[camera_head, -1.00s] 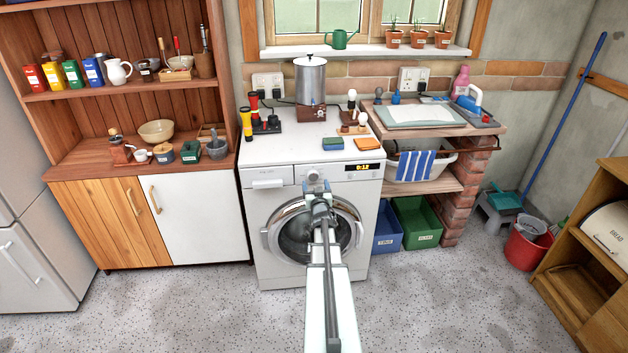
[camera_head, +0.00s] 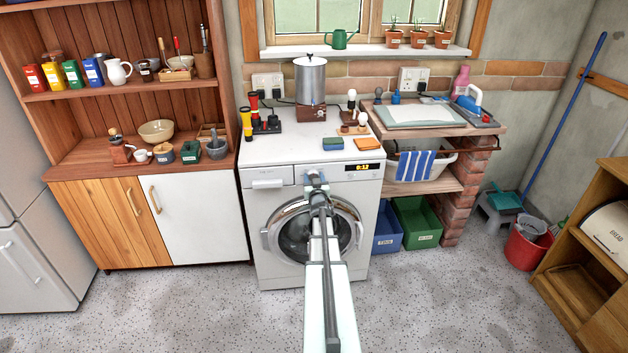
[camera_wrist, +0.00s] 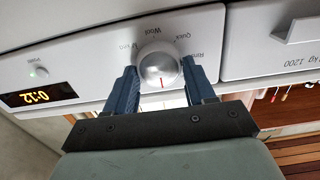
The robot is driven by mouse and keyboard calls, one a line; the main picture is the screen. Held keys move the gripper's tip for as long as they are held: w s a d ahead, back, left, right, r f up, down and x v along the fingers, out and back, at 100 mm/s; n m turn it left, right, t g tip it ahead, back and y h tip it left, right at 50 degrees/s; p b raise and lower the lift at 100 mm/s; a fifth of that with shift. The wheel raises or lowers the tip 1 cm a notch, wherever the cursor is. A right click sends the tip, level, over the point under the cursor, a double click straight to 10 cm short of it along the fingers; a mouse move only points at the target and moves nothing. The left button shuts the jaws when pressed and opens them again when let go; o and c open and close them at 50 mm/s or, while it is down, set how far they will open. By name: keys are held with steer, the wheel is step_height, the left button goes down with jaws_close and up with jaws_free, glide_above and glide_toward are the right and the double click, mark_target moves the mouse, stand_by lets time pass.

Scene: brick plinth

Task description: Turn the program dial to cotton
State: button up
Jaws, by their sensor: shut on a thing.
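The washing machine (camera_head: 265,223) stands front-on in the head view. Its round silver program dial (camera_wrist: 158,66) shows in the wrist view, where the panel appears upside down. A red mark on the dial points toward the bottom of that picture. The printed words around it include Wool, Quick and a partly covered Rinse; I see no cotton label. My gripper (camera_wrist: 160,72) is shut on the dial, with one dark blue finger on each side. In the head view my gripper (camera_head: 315,181) covers the dial.
The lit display (camera_head: 363,167) and a small button (camera_wrist: 39,72) are on one side of the dial, and the drawer handle (camera_head: 267,183) is on the other. The round door (camera_head: 292,233) is below. A sponge (camera_head: 333,143) and other small things lie on top.

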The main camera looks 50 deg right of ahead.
steer(key=c, duration=0.4)
steer(key=shift+o, duration=0.2)
steer(key=shift+m, duration=0.4)
steer(key=m, duration=0.3)
steer(key=shift+m, duration=0.4)
steer(key=shift+s+d+f+m, duration=0.1)
steer(key=shift+m, duration=2)
steer(key=o, duration=1)
steer(key=shift+s, duration=0.1)
